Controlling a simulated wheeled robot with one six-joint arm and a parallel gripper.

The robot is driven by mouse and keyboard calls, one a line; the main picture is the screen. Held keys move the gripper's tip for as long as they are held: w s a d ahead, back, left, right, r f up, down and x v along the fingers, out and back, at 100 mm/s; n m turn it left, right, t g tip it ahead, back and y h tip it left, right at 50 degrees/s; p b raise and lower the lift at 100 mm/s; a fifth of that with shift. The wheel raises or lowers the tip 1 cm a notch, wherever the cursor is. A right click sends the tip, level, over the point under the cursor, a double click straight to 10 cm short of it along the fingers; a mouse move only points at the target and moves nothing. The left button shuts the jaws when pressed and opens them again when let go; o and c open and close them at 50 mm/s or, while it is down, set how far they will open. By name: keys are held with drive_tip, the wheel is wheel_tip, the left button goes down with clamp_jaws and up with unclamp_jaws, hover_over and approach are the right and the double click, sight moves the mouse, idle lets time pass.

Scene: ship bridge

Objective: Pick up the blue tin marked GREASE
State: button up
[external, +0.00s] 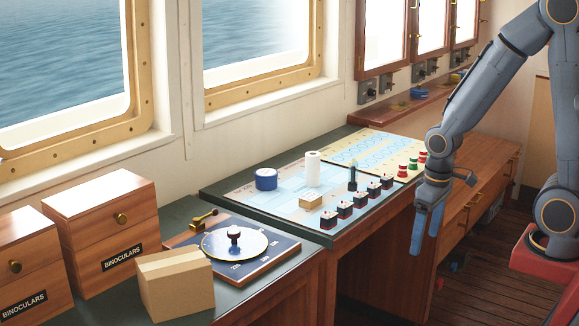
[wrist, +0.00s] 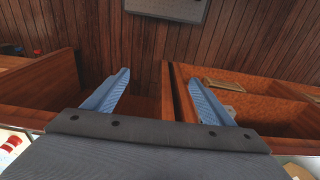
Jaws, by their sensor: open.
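I cannot read the word GREASE on anything in either view. A short round blue thing with a pale top (external: 266,179) stands on the chart. Small blue items also show on the wall shelf, one flat blue item (external: 418,93) among them. Which of these is the tin, I cannot tell. My gripper (external: 427,232) hangs with fingers down in front of the desk's front edge, right of the chart and apart from the blue things. In the wrist view my gripper (wrist: 158,76) is open, with nothing between its fingers.
A row of dark blocks (external: 345,209), a white roll (external: 312,168) and a small cardboard box (external: 311,201) stand on the chart. Red and green items (external: 413,164) stand by my arm. A plotting dial (external: 234,243), larger carton (external: 176,283) and binocular boxes (external: 103,226) are nearer left.

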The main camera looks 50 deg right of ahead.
wheel_tip(320, 180, up, 7)
drive_tip(key=n+t+b, duration=0.1)
drive_tip(key=t+b, duration=0.2)
drive_tip(key=t, duration=1)
approach(266, 176)
drive_tip(key=shift+y, duration=0.4)
drive_tip(key=w+d, duration=0.1)
drive_tip(key=w+f, duration=0.1)
drive_tip(key=w, duration=0.1)
drive_tip(key=w+d, duration=0.1)
drive_tip(key=shift+w+d+f, duration=0.15)
drive_tip(key=shift+d+f, duration=0.15)
drive_tip(key=shift+d, duration=0.05)
drive_tip(key=shift+w+f, duration=0.3)
drive_tip(key=shift+f, duration=0.05)
drive_tip(key=shift+p+x, duration=1)
drive_tip(key=shift+x, duration=2.55)
drive_tip(key=shift+d+f, duration=0.1)
drive_tip(key=c, duration=1.2)
